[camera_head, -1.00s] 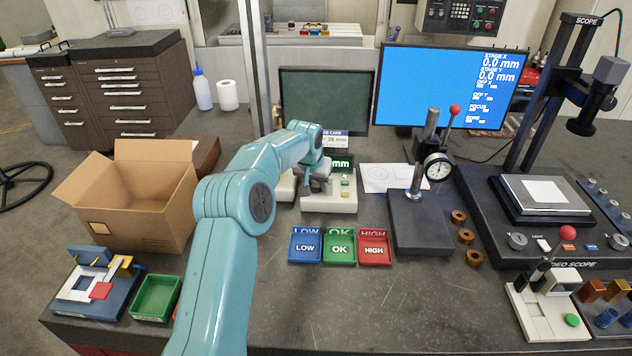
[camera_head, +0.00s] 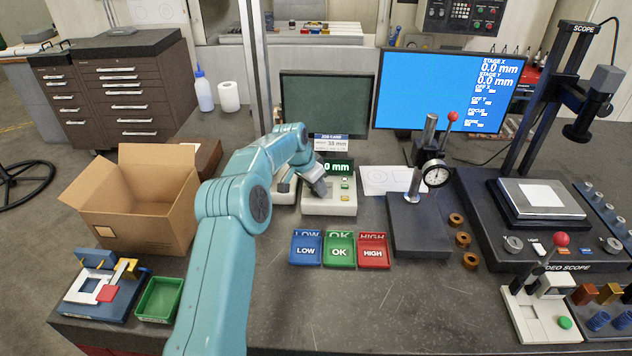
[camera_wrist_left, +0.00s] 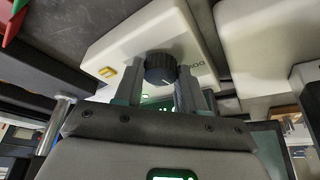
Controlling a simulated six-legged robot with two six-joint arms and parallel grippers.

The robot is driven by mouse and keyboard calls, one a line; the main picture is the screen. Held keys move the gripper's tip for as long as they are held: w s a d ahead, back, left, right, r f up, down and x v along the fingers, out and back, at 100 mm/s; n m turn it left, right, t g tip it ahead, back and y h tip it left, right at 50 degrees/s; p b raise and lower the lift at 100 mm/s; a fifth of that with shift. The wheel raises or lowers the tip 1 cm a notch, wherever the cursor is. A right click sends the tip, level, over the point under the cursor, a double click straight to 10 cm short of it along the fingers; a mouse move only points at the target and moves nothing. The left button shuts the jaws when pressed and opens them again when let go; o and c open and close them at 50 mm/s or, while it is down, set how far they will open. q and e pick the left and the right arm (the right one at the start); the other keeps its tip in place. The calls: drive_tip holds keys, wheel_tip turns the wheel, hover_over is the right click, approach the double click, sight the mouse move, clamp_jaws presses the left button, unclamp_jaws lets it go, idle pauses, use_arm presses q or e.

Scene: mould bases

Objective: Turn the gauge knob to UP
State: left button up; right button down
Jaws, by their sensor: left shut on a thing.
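The gauge is a white box (camera_head: 330,206) with a green lit display (camera_head: 338,167) reading 0.0 mm and small buttons on its top. My left gripper (camera_head: 318,187) is at the left part of this box in the head view and hides the knob there. In the left wrist view the dark round knob (camera_wrist_left: 160,68) sits on the white housing (camera_wrist_left: 120,42). The left gripper (camera_wrist_left: 159,88) is shut on it, with one finger on each side. My right gripper is not in view.
Blue LOW (camera_head: 305,249), green OK (camera_head: 339,251) and red HIGH (camera_head: 374,249) trays stand in front of the gauge. A dial gauge stand (camera_head: 420,225) is to the right. An open cardboard box (camera_head: 140,215) is at left. The front middle of the bench is clear.

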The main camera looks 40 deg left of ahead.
use_arm(q)
drive_tip(key=shift+a+r+m+h+p, duration=0.2)
drive_tip(key=shift+m+h+p, duration=0.25)
drive_tip(key=shift+m, duration=0.65)
drive_tip(key=shift+w+m+h+p, duration=0.1)
drive_tip(key=shift+m+h+p, duration=0.2)
drive_tip(key=shift+m, duration=0.5)
drive_tip(key=o, duration=1.1)
drive_tip(key=shift+c, duration=0.2)
drive_tip(key=shift+f, duration=0.1)
drive_tip(key=b+v, duration=0.1)
drive_tip(key=v, duration=0.4)
drive_tip(key=p+v, duration=0.1)
drive_tip(key=v, duration=1)
drive_tip(key=shift+r, duration=0.25)
